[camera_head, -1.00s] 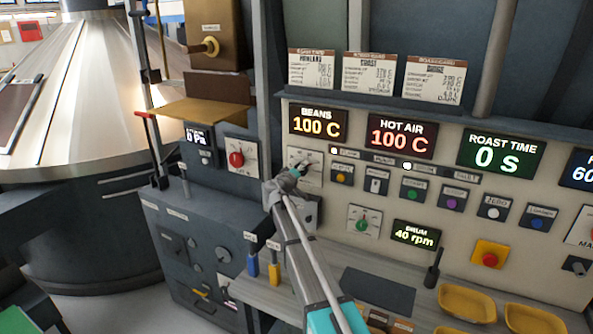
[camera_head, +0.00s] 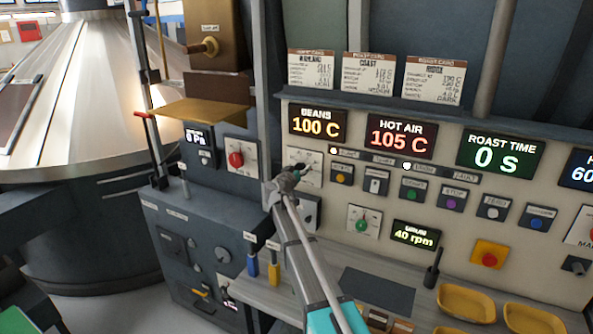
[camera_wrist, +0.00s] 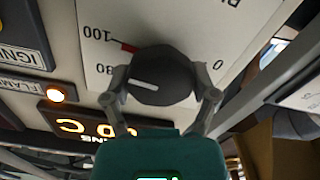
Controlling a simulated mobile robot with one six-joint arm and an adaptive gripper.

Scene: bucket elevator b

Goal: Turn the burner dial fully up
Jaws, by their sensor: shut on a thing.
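The burner dial is a dark round knob (camera_wrist: 160,75) on a white plate (camera_wrist: 205,35) marked 0, 80 and 100, with a red mark beside the 100. A white line on the knob lies on its left part, towards the 80 side. My gripper (camera_wrist: 162,88) is shut on the knob, one finger on each side. In the head view the dial's white plate (camera_head: 314,160) shows behind my gripper (camera_head: 296,173), which hides part of the knob.
A lit lamp labelled flame (camera_wrist: 56,94) shows beside the dial. The hot air display (camera_head: 402,134) reads 105 C and the beans display (camera_head: 318,122) 100 C. Coloured buttons and a green dial (camera_head: 362,225) lie near my arm. Yellow trays (camera_head: 467,303) stand on the shelf below.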

